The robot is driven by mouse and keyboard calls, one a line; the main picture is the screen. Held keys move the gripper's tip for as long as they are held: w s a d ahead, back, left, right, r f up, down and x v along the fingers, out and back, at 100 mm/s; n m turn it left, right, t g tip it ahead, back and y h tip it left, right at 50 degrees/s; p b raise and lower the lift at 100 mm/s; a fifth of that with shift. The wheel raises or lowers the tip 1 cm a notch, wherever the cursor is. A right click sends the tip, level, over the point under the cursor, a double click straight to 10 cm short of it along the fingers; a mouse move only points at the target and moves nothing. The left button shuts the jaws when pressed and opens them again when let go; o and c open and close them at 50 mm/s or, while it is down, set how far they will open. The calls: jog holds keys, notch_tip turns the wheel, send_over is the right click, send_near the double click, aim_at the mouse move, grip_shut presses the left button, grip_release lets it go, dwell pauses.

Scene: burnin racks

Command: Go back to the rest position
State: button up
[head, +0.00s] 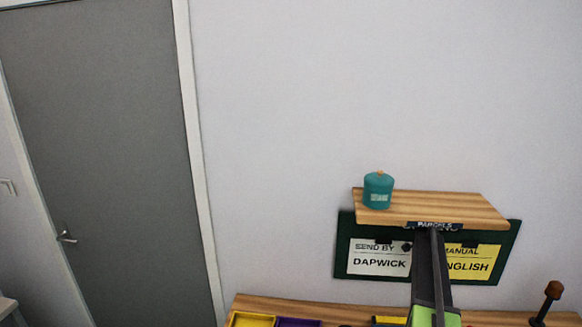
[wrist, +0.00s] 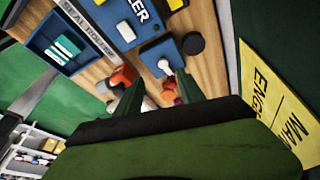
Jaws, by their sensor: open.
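My gripper (wrist: 157,90) shows in the wrist view with its two dark green fingers apart and nothing between them. The fingers point toward a wooden bench top with several items on it, seen tilted. In the head view my arm (head: 432,275) reaches up from the bottom edge, in front of the dark green sign board (head: 342,245). Its far end overlaps the label under the wall shelf, and the fingers are not clear there.
A wooden wall shelf (head: 440,207) holds a teal jar (head: 378,191). The bench (head: 345,308) carries a yellow tray (head: 252,320), a purple tray (head: 298,322) and a brown-knobbed lever (head: 547,304). A blue box (wrist: 62,44) and yellow card (wrist: 272,112) show in the wrist view. A grey door (head: 105,150) is shut.

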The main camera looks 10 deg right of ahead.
jog(key=s+a+f+n+t+b, duration=0.1)
jog(key=s+a+f+n+b, duration=0.1)
jog(key=a+n, duration=0.6)
jog(key=s+a+f+n+t+y+b, duration=0.1)
jog(key=s+a+f+n, duration=0.2)
jog(key=a, duration=2)
jog(key=s+a+f+n+y+b, duration=0.1)
jog(key=s+a+f+n+b, duration=0.1)
jog(key=a+n, duration=1.1)
jog(key=shift+s+a+f+n+t+b, duration=0.15)
jog(key=shift+a+f+n+t+b, duration=0.2)
jog(key=shift+a, duration=0.9)
